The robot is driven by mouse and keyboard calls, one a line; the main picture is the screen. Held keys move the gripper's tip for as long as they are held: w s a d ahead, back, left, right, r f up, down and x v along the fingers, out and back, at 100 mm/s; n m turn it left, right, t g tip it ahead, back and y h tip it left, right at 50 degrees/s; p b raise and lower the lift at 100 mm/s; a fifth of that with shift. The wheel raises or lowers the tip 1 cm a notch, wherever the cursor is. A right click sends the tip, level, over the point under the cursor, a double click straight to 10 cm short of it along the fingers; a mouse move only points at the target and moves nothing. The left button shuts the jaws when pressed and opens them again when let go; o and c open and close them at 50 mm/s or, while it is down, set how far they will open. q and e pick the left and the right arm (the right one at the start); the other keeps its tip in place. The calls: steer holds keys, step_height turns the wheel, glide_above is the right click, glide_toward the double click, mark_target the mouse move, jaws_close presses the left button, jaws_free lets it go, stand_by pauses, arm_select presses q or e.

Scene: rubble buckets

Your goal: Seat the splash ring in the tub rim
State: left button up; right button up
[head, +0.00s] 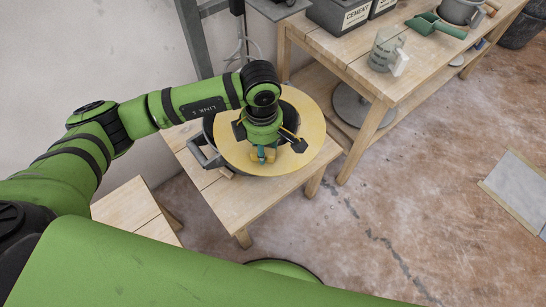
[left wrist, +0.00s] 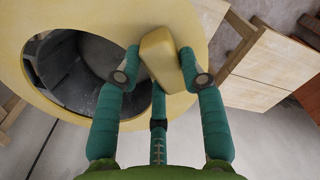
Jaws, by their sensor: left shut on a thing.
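The yellow splash ring (head: 311,117) is a flat disc with a round opening and a raised yellow grip block (left wrist: 158,60). My left gripper (head: 263,156) is shut on that block from above; its teal fingers (left wrist: 162,72) press the block from both sides in the left wrist view. The dark tub (head: 207,128) is below the ring, with a handle (head: 207,158) sticking out at the left. Its dark inside (left wrist: 78,75) shows through the opening. The ring covers most of the rim; I cannot tell whether it touches it. My right gripper is not in view.
The tub stands on a low wooden table (head: 240,203). A workbench (head: 360,72) at the upper right holds cement boxes (head: 340,14), a clear jug (head: 385,50) and a green scoop (head: 437,26). A small wooden stool (head: 130,208) is at the lower left.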

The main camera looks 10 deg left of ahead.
arm_select(q)
steer(key=w+a+f+b, duration=0.4)
steer(key=w+a+b, duration=0.2)
steer(key=a+b, duration=0.2)
steer(key=shift+f, duration=0.15)
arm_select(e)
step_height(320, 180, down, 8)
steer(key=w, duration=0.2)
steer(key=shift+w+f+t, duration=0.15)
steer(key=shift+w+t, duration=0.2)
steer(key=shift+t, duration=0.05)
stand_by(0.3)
arm_select(q)
steer(key=shift+w, duration=0.1)
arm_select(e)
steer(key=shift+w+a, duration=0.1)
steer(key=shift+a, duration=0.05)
